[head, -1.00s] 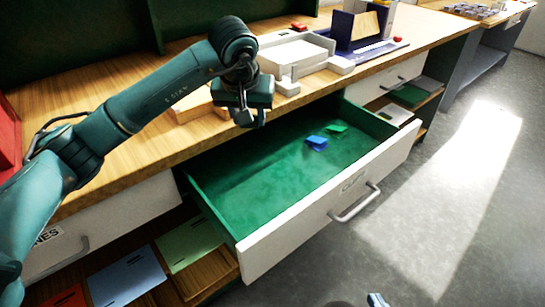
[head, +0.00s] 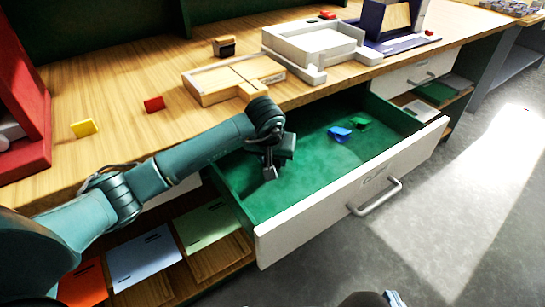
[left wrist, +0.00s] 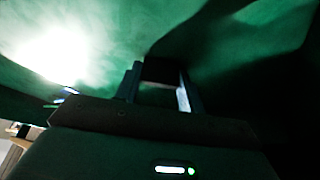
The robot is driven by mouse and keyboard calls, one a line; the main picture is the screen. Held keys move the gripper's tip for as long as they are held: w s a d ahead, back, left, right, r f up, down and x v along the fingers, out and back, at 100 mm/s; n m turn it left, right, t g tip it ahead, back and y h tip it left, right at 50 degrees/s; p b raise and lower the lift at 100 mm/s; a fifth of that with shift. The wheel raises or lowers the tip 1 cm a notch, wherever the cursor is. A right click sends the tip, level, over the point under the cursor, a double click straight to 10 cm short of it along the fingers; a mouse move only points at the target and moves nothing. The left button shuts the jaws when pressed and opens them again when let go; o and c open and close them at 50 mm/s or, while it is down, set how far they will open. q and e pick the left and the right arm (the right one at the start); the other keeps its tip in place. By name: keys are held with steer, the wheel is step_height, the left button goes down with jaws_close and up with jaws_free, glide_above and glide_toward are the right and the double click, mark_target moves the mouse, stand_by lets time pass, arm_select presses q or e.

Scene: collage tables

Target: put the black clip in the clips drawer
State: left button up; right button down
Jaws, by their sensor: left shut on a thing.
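The clips drawer (head: 262,233) is pulled open, with a white front, a label and a green inside. My left gripper (head: 270,172) is inside its left part, pointing down. In the left wrist view, the gripper (left wrist: 160,95) is shut on a small dark block, the black clip (left wrist: 162,70), with the green drawer floor close beyond. The clip is hard to make out in the head view. A blue clip (head: 340,134) and a green clip (head: 361,124) lie at the drawer's far right. A piece of what may be my right gripper (head: 392,298) shows at the bottom edge.
The wooden table (head: 130,140) above holds a yellow piece (head: 84,128), a red piece (head: 153,104), a wooden box (head: 220,84), a white tray (head: 290,42) and a red box (head: 22,165). Shelves with coloured folders (head: 145,262) are below left. The drawer's middle is clear.

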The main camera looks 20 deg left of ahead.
arm_select(q)
steer(key=shift+f, duration=0.1)
steer(key=o, duration=0.9)
steer(key=shift+o, duration=0.2)
arm_select(e)
steer(key=shift+r, duration=0.15)
arm_select(q)
steer(key=shift+r, duration=0.45)
steer(key=v, duration=1.1)
steer(key=shift+s+r+p, duration=0.15)
steer(key=shift+s+p, duration=0.1)
steer(key=shift+p, duration=0.15)
arm_select(e)
steer(key=shift+w+a+f, duration=0.1)
steer(key=shift+a+f, duration=0.1)
steer(key=shift+f, duration=0.05)
